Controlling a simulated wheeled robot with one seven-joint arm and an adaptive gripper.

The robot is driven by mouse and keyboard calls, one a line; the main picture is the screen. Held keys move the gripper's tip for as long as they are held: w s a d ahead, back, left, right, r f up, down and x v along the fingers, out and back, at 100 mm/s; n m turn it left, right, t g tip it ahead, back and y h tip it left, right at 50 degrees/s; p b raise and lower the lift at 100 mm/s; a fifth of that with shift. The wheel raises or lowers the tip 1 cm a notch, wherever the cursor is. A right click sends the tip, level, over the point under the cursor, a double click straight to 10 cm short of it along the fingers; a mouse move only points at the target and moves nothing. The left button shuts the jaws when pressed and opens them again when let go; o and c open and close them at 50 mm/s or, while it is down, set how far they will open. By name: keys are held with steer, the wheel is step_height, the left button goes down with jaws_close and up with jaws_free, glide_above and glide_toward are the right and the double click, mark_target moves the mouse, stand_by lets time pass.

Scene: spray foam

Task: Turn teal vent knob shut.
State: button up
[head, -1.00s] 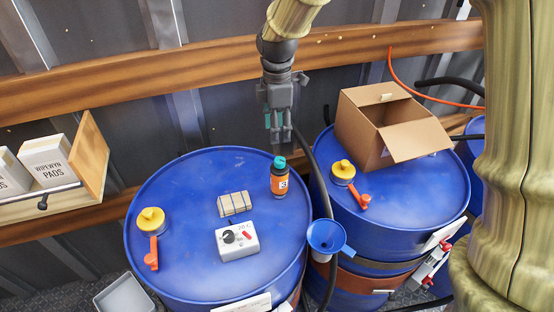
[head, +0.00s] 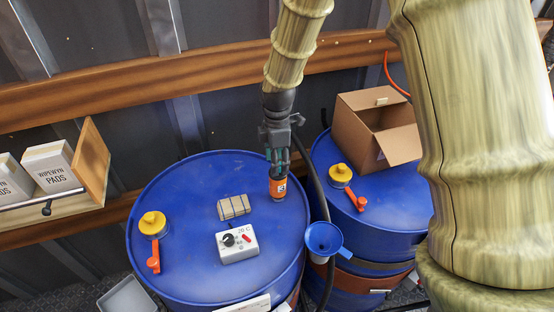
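An orange bottle with a dark label (head: 278,188) stands upright at the right side of the near blue drum's top. Its teal cap, the only teal knob-like part I can make out, is now hidden by my gripper. My gripper (head: 278,163) points straight down over the bottle, with its teal-tipped fingers at the height of the cap. Whether the fingers touch or grip the cap cannot be told.
The blue drum (head: 185,258) also carries a tan block pack (head: 234,206), a white box with a dial (head: 237,242) and a yellow cap with an orange lever (head: 152,225). A blue funnel (head: 323,238) sits at its right edge. A cardboard box (head: 372,132) stands on the right drum.

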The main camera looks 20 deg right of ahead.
steer(key=shift+f, duration=0.4)
steer(key=c, duration=1)
